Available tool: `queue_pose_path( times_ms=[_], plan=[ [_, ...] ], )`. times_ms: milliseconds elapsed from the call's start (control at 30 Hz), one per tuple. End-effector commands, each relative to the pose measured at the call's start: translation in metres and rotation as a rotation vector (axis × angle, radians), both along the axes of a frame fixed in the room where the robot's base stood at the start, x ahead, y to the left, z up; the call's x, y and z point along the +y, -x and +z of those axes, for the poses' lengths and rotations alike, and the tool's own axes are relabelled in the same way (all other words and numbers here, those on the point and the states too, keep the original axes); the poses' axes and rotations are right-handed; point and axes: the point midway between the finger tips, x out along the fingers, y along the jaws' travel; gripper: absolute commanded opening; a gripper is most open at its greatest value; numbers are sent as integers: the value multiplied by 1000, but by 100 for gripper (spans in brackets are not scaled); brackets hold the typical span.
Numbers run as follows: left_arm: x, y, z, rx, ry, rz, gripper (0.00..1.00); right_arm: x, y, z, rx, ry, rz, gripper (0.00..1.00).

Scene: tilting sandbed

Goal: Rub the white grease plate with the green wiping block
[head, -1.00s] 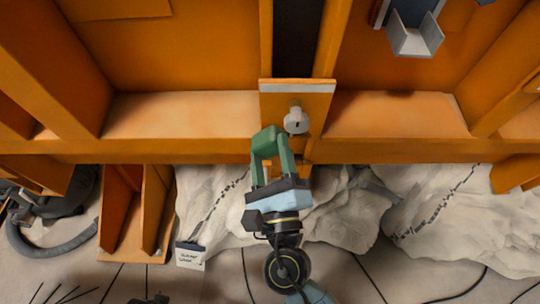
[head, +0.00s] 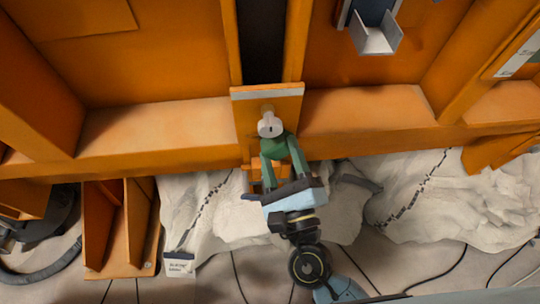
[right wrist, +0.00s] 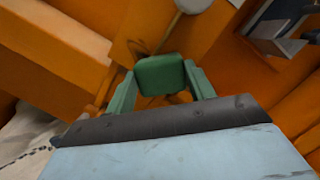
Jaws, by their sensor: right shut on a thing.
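The small round white grease plate (head: 270,126) faces me in front of an upright orange panel, with a short post behind it. Its lower edge also shows at the top of the right wrist view (right wrist: 194,5). The green wiping block (head: 281,146) is just below and right of it in the head view. The right wrist view shows a gap between the block (right wrist: 160,73) and the white plate; contact cannot be seen. My right gripper (head: 277,150) is shut on the block, a green finger on each side. My left gripper is not in view.
The orange panel (head: 240,112) has a pale strip along its top. Orange ledges (head: 165,125) run to both sides. A grey bracket (head: 375,38) hangs at the upper right. White rock-like lumps (head: 435,195) and an orange channel piece (head: 122,225) lie below the beam.

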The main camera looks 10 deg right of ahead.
Motion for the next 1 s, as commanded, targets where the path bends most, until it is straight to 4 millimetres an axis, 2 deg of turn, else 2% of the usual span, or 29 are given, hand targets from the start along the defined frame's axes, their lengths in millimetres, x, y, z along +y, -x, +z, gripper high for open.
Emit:
queue_pose_path(
  times_ms=[233,533,667,1000],
  plan=[
    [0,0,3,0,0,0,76,-20,-1,0,0,0,-2,35],
    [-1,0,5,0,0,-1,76,-25,-6,1,-1,-2,-11,36],
    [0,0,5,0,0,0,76,-17,-6,1,-1,-2,-10,36],
    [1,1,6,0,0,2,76,18,-4,1,0,-2,3,32]
  ],
)
